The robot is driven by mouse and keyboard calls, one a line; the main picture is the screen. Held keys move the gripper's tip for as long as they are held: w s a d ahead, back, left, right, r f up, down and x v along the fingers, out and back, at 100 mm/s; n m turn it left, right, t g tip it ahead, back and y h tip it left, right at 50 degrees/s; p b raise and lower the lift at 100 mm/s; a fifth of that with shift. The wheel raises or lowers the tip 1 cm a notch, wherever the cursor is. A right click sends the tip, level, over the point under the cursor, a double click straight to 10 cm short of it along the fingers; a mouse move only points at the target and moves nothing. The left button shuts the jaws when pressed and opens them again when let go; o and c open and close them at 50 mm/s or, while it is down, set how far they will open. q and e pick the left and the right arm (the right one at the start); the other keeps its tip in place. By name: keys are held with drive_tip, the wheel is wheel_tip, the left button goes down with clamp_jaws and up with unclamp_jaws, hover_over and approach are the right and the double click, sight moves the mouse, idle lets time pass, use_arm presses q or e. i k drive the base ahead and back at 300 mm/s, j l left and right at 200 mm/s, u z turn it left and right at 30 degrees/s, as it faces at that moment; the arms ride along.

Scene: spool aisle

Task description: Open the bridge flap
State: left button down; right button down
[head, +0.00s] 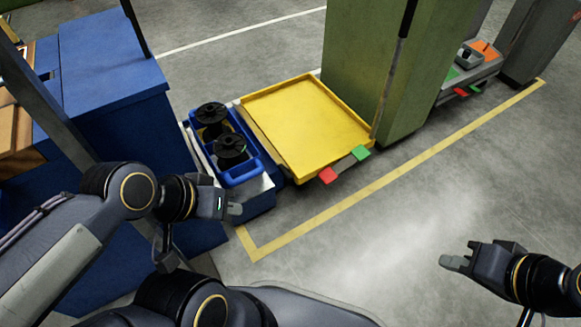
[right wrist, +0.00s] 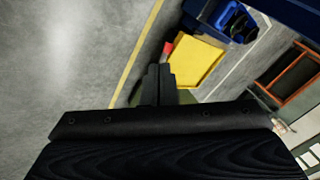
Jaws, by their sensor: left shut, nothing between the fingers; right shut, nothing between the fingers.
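A yellow rimmed panel (head: 308,125), which I take to be the bridge flap, lies roughly flat between a blue bin and a green cabinet. A red tab (head: 328,175) and a green tab (head: 361,153) stick out at its front edge. The panel (right wrist: 197,62) and red tab (right wrist: 168,48) also show in the right wrist view. My left gripper (head: 234,209) is shut and empty, in front of the blue bin and left of the panel. My right gripper (head: 452,263) is shut and empty over open floor, well right of the panel; its fingers show in the wrist view (right wrist: 159,85).
The blue bin (head: 242,178) holds two black spools (head: 231,148). A green cabinet (head: 368,70) stands behind the panel, with another tabbed station (head: 470,75) beyond. A blue bench (head: 110,60) is at left. A yellow floor line (head: 400,165) borders clear grey floor.

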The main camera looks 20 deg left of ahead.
sight(282, 165)
drive_tip(key=u, duration=0.4)
drive_tip(key=i+u, duration=0.15)
drive_tip(key=u, duration=0.2)
drive_tip(key=j+u, duration=0.1)
drive_tip(key=u, duration=0.3)
drive_tip(key=i+u, duration=0.15)
drive_tip(key=u, duration=0.2)
drive_tip(key=i+l, duration=0.1)
drive_tip(key=i+u, duration=0.05)
